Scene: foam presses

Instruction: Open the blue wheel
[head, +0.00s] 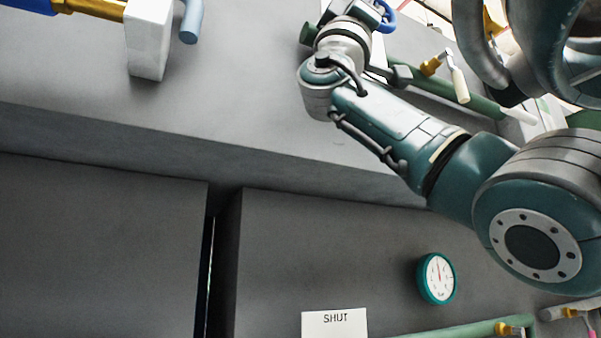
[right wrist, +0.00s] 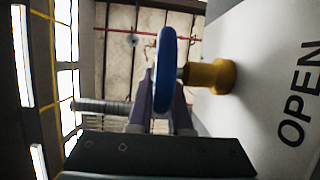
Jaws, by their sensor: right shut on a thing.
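The blue wheel (right wrist: 165,70) is seen edge-on in the right wrist view, on a brass stem fitting (right wrist: 208,76). Part of it also shows as a blue ring at the top of the head view (head: 387,17). My right gripper (right wrist: 162,78) is shut on the wheel's rim, with one finger on each side of it. In the head view the right arm reaches in from the right, and its wrist hides most of the gripper and the wheel's mount. My left gripper is in neither view.
A white plate marked OPEN (right wrist: 296,105) stands beside the fitting. A large grey press body (head: 240,110) fills the head view. A white-handled valve (head: 459,84) sits right of my wrist. A gauge (head: 437,278) and a SHUT sign (head: 334,323) are lower down.

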